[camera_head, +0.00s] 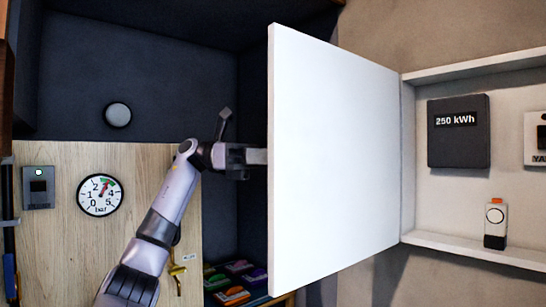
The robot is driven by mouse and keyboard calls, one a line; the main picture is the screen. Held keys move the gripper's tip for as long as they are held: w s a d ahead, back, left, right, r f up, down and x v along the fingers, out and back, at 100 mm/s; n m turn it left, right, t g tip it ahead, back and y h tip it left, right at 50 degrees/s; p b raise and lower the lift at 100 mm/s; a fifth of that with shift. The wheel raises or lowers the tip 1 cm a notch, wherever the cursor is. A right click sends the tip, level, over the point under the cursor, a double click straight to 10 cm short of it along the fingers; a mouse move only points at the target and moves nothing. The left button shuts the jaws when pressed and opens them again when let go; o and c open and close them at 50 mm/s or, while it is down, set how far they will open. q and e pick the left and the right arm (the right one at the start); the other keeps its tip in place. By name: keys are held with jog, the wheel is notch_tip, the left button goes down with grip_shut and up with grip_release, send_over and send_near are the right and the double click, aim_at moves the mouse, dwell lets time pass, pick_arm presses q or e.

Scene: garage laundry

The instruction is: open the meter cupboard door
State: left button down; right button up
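The white meter cupboard door (335,160) stands open, swung out from the left side of the cupboard (474,252), where its hinge edge is. Its free edge is at the left, nearer me. Inside the cupboard, a dark meter box (458,140) reading "250 kWh" is in plain view. My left gripper (256,164) is at the door's free edge, about mid-height. Its tips run behind the door panel from this view, so I cannot tell whether they touch it or hold anything. The door handle is not visible. My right gripper is not in view.
A small white and grey device with an orange top (496,222) stands in the cupboard. A wooden panel at left carries a round gauge (100,195) and a grey box (38,187). Several coloured packs (236,294) lie low behind my arm.

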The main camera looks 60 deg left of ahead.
pick_arm(q)
jog(key=shift+a, duration=0.25)
dwell(0.3)
jog(key=c, duration=1.3)
grip_release()
jog(key=shift+c, duration=0.2)
jog(key=p+v, duration=0.1)
jog(key=v, duration=0.6)
jog(key=shift+a+r, duration=0.1)
